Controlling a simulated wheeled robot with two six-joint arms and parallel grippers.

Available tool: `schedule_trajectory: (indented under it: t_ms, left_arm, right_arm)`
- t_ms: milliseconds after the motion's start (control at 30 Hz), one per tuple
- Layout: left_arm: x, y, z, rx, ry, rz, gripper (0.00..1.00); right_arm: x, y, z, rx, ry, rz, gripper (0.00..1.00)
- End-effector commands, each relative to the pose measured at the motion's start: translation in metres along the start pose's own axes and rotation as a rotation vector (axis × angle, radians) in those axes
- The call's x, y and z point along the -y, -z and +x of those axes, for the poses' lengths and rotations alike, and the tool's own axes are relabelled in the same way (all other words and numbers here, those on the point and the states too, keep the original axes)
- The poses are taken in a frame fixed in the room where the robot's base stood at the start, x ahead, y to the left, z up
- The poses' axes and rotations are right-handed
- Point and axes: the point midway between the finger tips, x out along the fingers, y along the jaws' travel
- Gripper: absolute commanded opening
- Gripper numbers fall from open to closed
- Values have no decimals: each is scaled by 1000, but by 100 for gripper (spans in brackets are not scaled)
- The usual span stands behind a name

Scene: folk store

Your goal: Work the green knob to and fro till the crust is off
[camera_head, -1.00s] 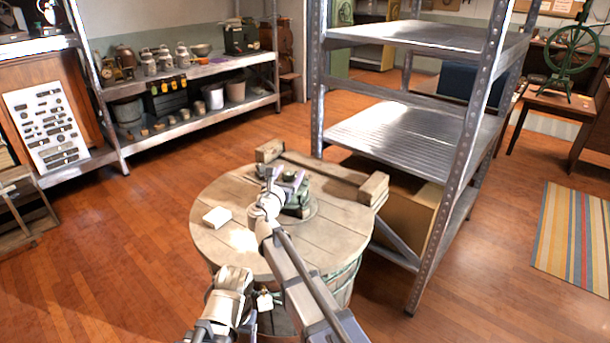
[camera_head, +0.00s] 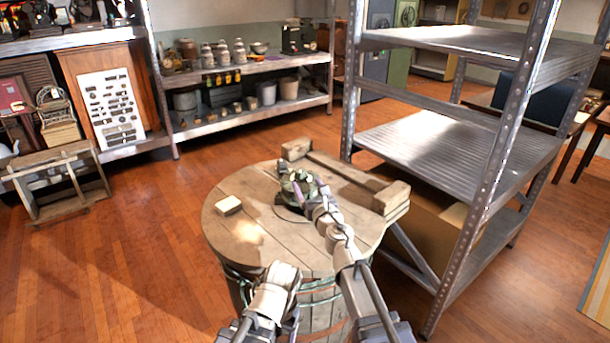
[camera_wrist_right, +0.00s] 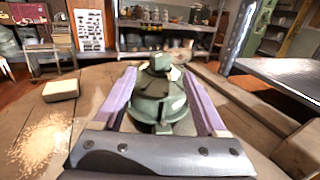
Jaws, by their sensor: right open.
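The green knob (camera_head: 290,184) belongs to a squat green metal fitting on top of a wooden barrel (camera_head: 240,252). In the right wrist view the knob (camera_wrist_right: 160,62) stands upright above a wider rounded body with dull, darker patches. I cannot make out a clear crust on it. My right gripper (camera_head: 308,192) is open. In the wrist view its two purple fingers lie on either side of the fitting, which is between them; contact is not clear. My left gripper (camera_head: 280,275) hangs low at the barrel's near edge, away from the knob; its jaw opening is not clear.
A pale block (camera_head: 229,205) lies left on the barrel top, with tan crumbs (camera_wrist_right: 40,140) near it. A wooden beam (camera_head: 345,175) runs along the barrel's back right. A metal shelf rack (camera_head: 430,140) stands close at right.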

Motion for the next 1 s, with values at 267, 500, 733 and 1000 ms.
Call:
schedule_trajectory:
  t_ms: [267, 500, 733, 1000]
  left_arm:
    - [0, 0, 0, 0, 0, 0, 72]
    - [0, 0, 0, 0, 0, 0, 72]
    - [0, 0, 0, 0, 0, 0, 72]
    - [0, 0, 0, 0, 0, 0, 72]
  right_arm:
    - [1, 0, 28, 0, 1, 1, 74]
    - [1, 0, 66, 0, 2, 1, 74]
    - [1, 0, 78, 0, 2, 1, 74]
    - [0, 0, 77, 0, 2, 1, 63]
